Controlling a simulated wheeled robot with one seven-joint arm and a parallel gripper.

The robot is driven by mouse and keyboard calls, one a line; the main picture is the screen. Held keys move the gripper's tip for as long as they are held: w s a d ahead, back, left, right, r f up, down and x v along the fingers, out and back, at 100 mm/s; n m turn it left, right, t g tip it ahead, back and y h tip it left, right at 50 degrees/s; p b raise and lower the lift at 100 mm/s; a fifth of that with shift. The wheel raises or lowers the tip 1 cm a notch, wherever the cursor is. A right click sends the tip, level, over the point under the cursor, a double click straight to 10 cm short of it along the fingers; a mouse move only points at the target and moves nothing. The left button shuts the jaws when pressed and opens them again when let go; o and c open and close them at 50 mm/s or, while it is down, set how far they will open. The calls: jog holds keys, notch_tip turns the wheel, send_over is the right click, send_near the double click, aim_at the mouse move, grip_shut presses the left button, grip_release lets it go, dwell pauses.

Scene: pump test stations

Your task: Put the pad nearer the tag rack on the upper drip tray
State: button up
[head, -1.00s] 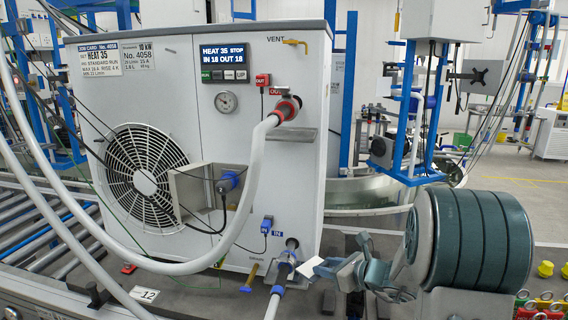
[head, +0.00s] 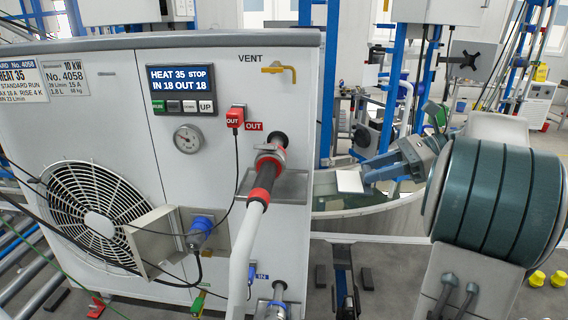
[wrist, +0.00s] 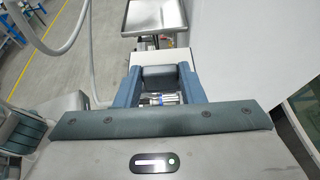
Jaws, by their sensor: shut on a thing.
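My gripper (head: 368,171) is shut on a thin white pad (head: 350,181), which sticks out flat beyond its fingertips. The pad also shows as a pale strip past the fingers in the wrist view (wrist: 182,54). The upper drip tray (head: 291,188) is a grey metal shelf on the heat pump's side, under the red OUT coupling. The pad is to the right of this tray, at about its height and apart from it. The wrist view shows a rimmed grey tray (wrist: 153,16) ahead of the pad. I cannot make out the tag rack.
The white heat pump (head: 225,150) fills the left. A large round metal basin (head: 365,215) stands behind my gripper. Yellow knobs (head: 537,278) are at lower right.

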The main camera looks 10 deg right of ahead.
jog(key=p, duration=0.2)
send_near(297, 185)
jog(key=w+a, duration=0.1)
jog(key=a, duration=0.4)
jog(key=w+a+r, duration=0.1)
jog(key=a, duration=0.2)
jog(key=shift+w+a, duration=0.25)
jog(key=shift+w, duration=0.15)
jog(key=shift+w+a+p, duration=0.1)
jog(key=shift+a+p, duration=0.15)
jog(key=shift+p, duration=0.2)
jog(key=shift+d+f, duration=0.15)
jog(key=shift+f, duration=0.2)
jog(key=shift+f, duration=0.15)
jog(key=o, duration=1)
jog(key=shift+o, duration=0.2)
jog(key=shift+r, duration=0.2)
jog(key=b+v, duration=0.1)
jog(key=v, duration=1.1)
